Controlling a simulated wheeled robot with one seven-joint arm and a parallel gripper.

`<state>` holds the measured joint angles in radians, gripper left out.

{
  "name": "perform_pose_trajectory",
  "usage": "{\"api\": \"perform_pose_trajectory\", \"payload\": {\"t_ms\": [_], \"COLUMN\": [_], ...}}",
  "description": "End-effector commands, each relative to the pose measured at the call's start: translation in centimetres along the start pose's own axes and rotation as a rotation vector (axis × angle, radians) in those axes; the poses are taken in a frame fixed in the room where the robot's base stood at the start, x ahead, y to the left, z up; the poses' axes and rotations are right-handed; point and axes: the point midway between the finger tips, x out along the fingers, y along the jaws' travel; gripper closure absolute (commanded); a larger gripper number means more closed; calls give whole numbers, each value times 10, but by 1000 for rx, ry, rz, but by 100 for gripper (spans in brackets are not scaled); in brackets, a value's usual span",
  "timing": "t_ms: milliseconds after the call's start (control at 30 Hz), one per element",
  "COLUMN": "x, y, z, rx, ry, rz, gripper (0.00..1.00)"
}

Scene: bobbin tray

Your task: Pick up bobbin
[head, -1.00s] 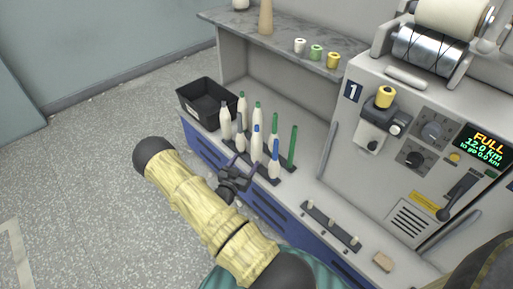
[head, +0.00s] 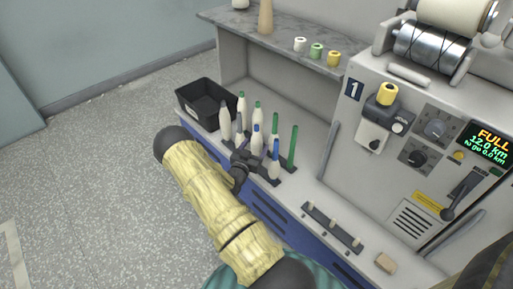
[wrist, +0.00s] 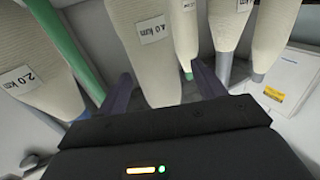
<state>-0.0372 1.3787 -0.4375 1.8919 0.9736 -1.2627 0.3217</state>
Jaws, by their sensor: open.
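Several cream wound bobbins (head: 226,121) stand upright in a dark rack on the machine's ledge, some with green, blue or grey tube tips. My gripper (head: 244,158) is at the rack's near side, close against the front bobbins. In the wrist view, my gripper (wrist: 165,82) is open, with one dark finger on each side of a bobbin labelled 4.0 km (wrist: 148,50). I cannot tell whether either finger touches it. Another bobbin, labelled 2.0 km (wrist: 30,75), is left of the fingers, and a third with a km label (wrist: 231,20) is to the right.
Bare green tubes (head: 292,148) stand at the rack's right side. A black bin (head: 205,103) is behind left. A peg strip (head: 332,227) and a tan block (head: 386,263) are on the ledge to the right. The machine's display (head: 490,143) reads FULL.

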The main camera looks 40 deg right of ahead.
Motion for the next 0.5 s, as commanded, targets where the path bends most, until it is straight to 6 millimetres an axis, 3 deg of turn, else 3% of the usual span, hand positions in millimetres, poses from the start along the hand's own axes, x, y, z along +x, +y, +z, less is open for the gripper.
{"api": "perform_pose_trajectory", "payload": {"t_ms": [200, 500], "x": [31, 34], "y": [2, 1], "z": [1, 0], "rx": [1, 0], "ry": [1, 0], "rz": [2, 1], "gripper": [31, 31]}}
